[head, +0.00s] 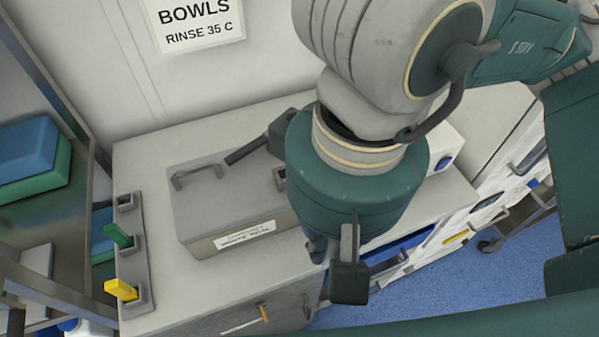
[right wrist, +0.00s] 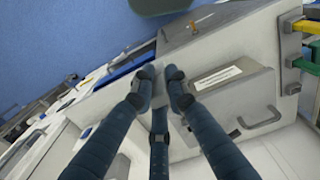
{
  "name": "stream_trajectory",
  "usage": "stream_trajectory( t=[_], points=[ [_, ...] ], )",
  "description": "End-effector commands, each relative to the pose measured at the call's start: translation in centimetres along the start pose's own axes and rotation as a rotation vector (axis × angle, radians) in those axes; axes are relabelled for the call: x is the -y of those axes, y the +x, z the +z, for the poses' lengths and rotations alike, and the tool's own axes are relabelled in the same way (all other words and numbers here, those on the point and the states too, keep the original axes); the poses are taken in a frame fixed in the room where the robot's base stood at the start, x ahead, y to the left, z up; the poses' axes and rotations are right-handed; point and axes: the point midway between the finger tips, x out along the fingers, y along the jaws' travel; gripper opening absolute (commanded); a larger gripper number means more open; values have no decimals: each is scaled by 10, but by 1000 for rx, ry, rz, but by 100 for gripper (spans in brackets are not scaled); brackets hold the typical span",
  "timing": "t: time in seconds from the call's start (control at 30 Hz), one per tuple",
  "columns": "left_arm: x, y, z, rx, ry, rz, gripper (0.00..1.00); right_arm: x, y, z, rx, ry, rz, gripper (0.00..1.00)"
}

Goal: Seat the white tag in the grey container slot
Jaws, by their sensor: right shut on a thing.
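My right gripper (right wrist: 158,88) is shut on a small pale piece between its fingertips, seen in the right wrist view; it appears to be the white tag (right wrist: 159,86), mostly covered by the fingers. In the head view my right gripper (head: 312,215) is largely hidden by its own wrist, and the tag does not show. The grey container (head: 205,205), with a handle and a front label, stands on the counter beside the gripper. It also shows in the right wrist view (right wrist: 245,90). A small dark-holed slot (head: 280,178) sits at its right end, partly covered. My left gripper is not in view.
A strip (head: 132,265) at the counter's left holds a green tag (head: 118,236), a yellow tag (head: 121,290) and an empty socket (head: 125,202). A metal shelf with blue and green packs (head: 30,160) stands left. A wall rises behind the counter.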

Motion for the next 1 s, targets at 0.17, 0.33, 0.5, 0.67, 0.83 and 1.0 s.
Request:
stream_trajectory(
  t=[0.17,0.33,0.5,0.67,0.83,1.0],
  points=[
    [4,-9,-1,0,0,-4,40,3,-2,-16,4,-7,-4,0],
    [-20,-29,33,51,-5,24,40,3,-5,-62,6,-4,-4,0],
    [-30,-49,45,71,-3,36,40,4,-5,-109,4,-7,-4,0],
    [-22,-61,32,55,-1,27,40,3,-3,-144,4,-8,-3,0],
    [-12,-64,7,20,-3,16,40,3,0,-162,2,-12,-3,0],
    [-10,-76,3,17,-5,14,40,2,8,-171,6,-12,-3,0]
  ],
)
